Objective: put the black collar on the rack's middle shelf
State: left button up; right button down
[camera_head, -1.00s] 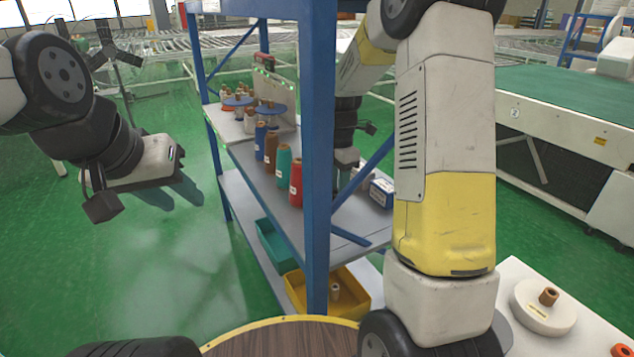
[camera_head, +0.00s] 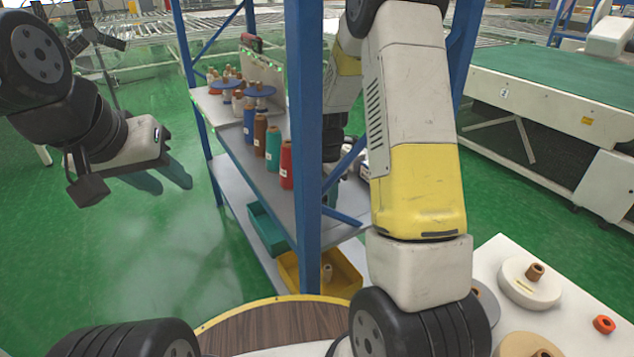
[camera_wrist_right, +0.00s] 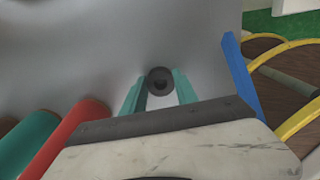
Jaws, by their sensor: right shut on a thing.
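The black collar (camera_wrist_right: 160,80) is a small dark ring in the right wrist view. My right gripper (camera_wrist_right: 157,92) is shut on it with its teal fingers. Behind it in that view is the grey surface of the rack's middle shelf (camera_wrist_right: 205,45); I cannot tell whether the collar touches it. In the head view the middle shelf (camera_head: 264,187) carries a row of spools, and my right gripper is mostly hidden behind the rack's blue post (camera_head: 308,120). My left gripper (camera_head: 160,182) is open and empty over the floor, left of the rack.
A red spool (camera_head: 286,165) and a teal spool (camera_head: 273,150) stand on the shelf; they show left of my right gripper in the wrist view. A yellow bin (camera_head: 290,272) sits on the lower shelf. A white table (camera_head: 492,255) with cream discs is at right.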

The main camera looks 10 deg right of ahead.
jog(key=c, duration=0.9)
grip_release()
jog(key=shift+c, duration=0.2)
notch_tip(320, 180, up, 12)
jog(key=shift+r, duration=0.1)
